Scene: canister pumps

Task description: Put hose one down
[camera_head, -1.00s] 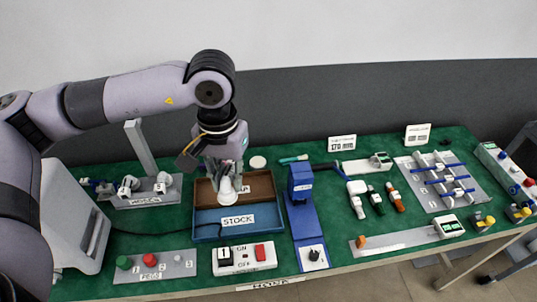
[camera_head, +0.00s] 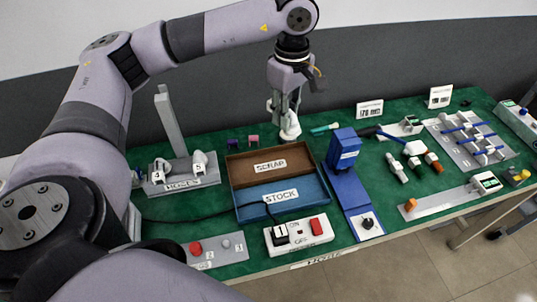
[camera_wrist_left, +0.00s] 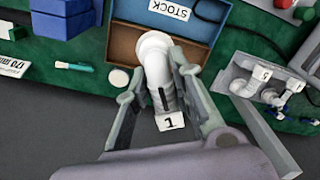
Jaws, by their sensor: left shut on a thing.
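My left gripper (camera_head: 289,118) is shut on hose one (camera_head: 290,129), a white, bent hose piece. In the left wrist view, hose one (camera_wrist_left: 157,62) sits between the fingers (camera_wrist_left: 153,88) with a tag reading 1 beside it. In the head view the gripper hangs by the back right corner of the two-part tray. In the wrist view the hose's end overlaps the brown compartment. I cannot tell whether it touches anything below. The grey HOSES stand (camera_head: 196,181) at left holds white pieces above numbers 4 and 5. My right gripper is not in view.
The tray has a brown SCRAP part (camera_head: 240,172) and a blue STOCK part (camera_head: 308,206). A blue press-like device (camera_head: 343,150) stands right of it. A teal pen (camera_head: 325,128) lies behind. A white disc (camera_wrist_left: 118,78) lies near the gripper. A switch box (camera_head: 300,236) stands in front.

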